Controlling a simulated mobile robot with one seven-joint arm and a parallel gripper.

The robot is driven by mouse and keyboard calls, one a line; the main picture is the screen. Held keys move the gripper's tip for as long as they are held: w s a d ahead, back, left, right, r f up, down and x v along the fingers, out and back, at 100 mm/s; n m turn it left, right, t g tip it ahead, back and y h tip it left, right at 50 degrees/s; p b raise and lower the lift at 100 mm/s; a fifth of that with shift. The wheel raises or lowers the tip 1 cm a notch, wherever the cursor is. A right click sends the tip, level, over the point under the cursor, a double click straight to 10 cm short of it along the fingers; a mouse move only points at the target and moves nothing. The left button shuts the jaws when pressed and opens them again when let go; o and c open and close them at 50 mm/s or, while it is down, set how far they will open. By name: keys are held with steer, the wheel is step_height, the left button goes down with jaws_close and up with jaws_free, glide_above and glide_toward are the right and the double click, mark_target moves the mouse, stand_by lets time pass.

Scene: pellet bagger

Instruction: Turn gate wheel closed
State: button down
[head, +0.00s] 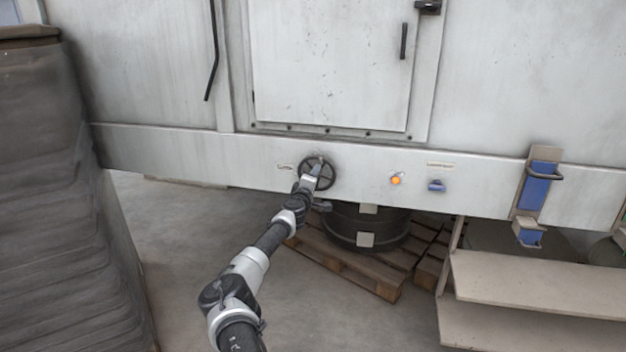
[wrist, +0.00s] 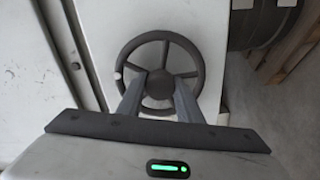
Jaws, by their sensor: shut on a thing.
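The gate wheel (head: 329,176) is a dark, spoked handwheel on the pale lower panel of the machine. In the wrist view the wheel (wrist: 122,57) faces me, with a round hub, several spokes and a small white knob (wrist: 118,76) at the left of its rim. My gripper (head: 314,168) is at the wheel in the head view and covers part of it. In the wrist view my gripper's two fingers (wrist: 160,88) reach to either side of the hub and are shut on the wheel. The fingertips' exact contact is partly hidden.
An orange lamp (head: 396,179) and a blue knob (head: 437,186) sit right of the wheel. A dark drum (head: 340,226) stands on a wooden pallet (head: 350,273) below. A shelf-like step (head: 540,283) stands at right, a grey stack (head: 60,170) at left.

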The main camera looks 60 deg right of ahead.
steer(key=shift+n, duration=1.4)
steer(key=c, duration=1.3)
jaws_free()
steer(key=shift+a, duration=0.1)
steer(key=p+v, duration=0.3)
steer(key=v, duration=1.4)
steer(key=shift+s+a, duration=0.1)
